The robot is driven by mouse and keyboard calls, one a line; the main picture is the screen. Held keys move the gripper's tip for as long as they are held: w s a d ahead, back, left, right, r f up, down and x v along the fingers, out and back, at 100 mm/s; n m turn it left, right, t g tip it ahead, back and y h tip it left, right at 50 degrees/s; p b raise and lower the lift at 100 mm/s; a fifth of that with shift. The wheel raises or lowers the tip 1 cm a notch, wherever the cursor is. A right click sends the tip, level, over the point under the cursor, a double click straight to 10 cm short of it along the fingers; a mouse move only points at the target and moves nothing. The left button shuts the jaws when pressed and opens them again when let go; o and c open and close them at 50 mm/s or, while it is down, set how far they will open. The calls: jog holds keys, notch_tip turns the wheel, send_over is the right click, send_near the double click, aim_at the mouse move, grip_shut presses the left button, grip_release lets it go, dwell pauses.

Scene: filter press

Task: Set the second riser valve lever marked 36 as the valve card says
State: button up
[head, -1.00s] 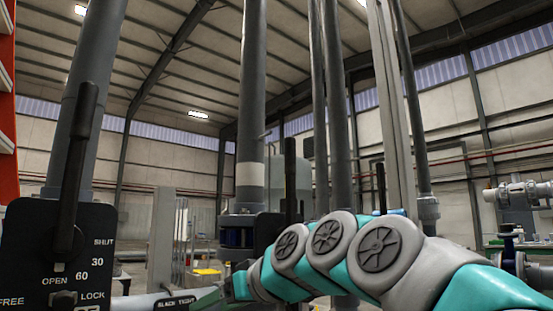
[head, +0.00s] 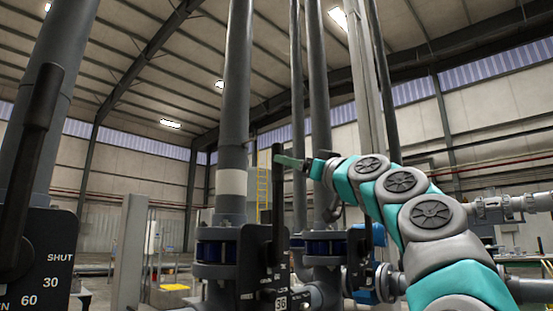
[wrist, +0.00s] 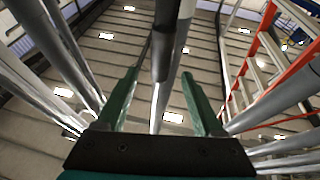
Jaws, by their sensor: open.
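The second riser valve's black lever (head: 277,195) stands upright in the head view, in front of its dark plate (head: 252,262). A small tag (head: 281,303) below it reads 36, partly cut by the frame edge. My gripper (head: 285,160) is at the upper end of this lever. In the wrist view my gripper (wrist: 160,76) has its two green fingers apart, with a dark bar, apparently the lever (wrist: 163,45), between their lines. I cannot tell whether they touch it. The plate's markings are too small to read, and no valve card shows.
A nearer black lever (head: 30,150) and its plate (head: 45,268) marked SHUT, 30 and 60 fill the left edge. Grey riser pipes (head: 236,90) stand behind the lever. More valves and pipework (head: 365,262) stand to the right, close to my arm.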

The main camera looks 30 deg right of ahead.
jog(key=shift+p+x, duration=1.45)
jog(key=shift+x, duration=2)
jog(key=shift+f, duration=0.15)
jog(key=shift+c, duration=0.2)
grip_shut()
